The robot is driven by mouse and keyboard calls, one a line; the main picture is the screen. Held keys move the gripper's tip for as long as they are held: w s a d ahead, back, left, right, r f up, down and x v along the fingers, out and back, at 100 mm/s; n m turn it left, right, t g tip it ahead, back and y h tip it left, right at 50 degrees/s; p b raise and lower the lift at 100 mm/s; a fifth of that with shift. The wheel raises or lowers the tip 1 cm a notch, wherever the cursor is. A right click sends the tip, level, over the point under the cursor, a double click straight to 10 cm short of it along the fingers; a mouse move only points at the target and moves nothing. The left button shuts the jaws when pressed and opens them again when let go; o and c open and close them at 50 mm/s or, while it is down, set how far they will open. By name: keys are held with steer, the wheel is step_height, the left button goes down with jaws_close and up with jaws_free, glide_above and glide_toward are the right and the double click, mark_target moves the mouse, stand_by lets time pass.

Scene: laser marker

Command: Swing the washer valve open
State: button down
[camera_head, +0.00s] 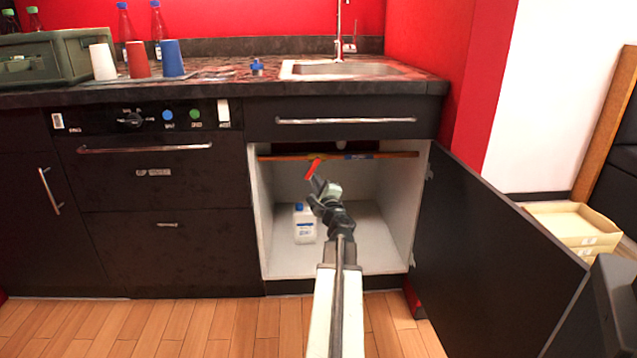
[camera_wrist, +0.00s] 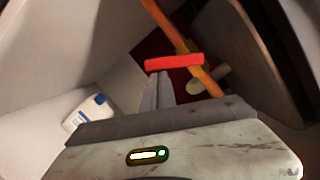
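The washer valve's red handle (camera_head: 313,169) hangs below a horizontal copper-coloured pipe (camera_head: 283,157) in the upper part of the open sink cabinet. In the wrist view the handle (camera_wrist: 174,62) is a red bar lying across the view, just beyond my fingertips. The pipe (camera_wrist: 207,82) runs diagonally behind it. My gripper (camera_head: 318,184) is inside the cabinet, just below the handle. In the wrist view its fingers (camera_wrist: 158,76) lie side by side, closed, with nothing visible between them. I cannot tell whether the tips touch the handle.
A white bottle with a blue cap (camera_head: 305,224) stands on the cabinet floor, left of my arm. The cabinet door (camera_head: 490,250) is swung open on the right. The right part of the cabinet is empty. Cardboard boxes (camera_head: 575,228) lie beyond the door.

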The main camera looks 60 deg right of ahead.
steer(key=shift+w+a, duration=0.1)
steer(key=shift+w, duration=0.05)
steer(key=shift+w+a+r+p, duration=0.25)
steer(key=shift+w+a, duration=0.1)
steer(key=shift+w, duration=0.15)
steer(key=shift+w+a+r+p, duration=0.25)
steer(key=shift+w+a, duration=0.1)
steer(key=shift+w, duration=0.15)
steer(key=shift+w+a+r+p, duration=0.35)
steer(key=shift+w+r+p, duration=0.15)
steer(key=shift+r+p, duration=0.15)
steer(key=shift+w+a+r+p, duration=0.35)
steer(key=shift+w+r+p, duration=0.15)
steer(key=shift+r+p, duration=0.1)
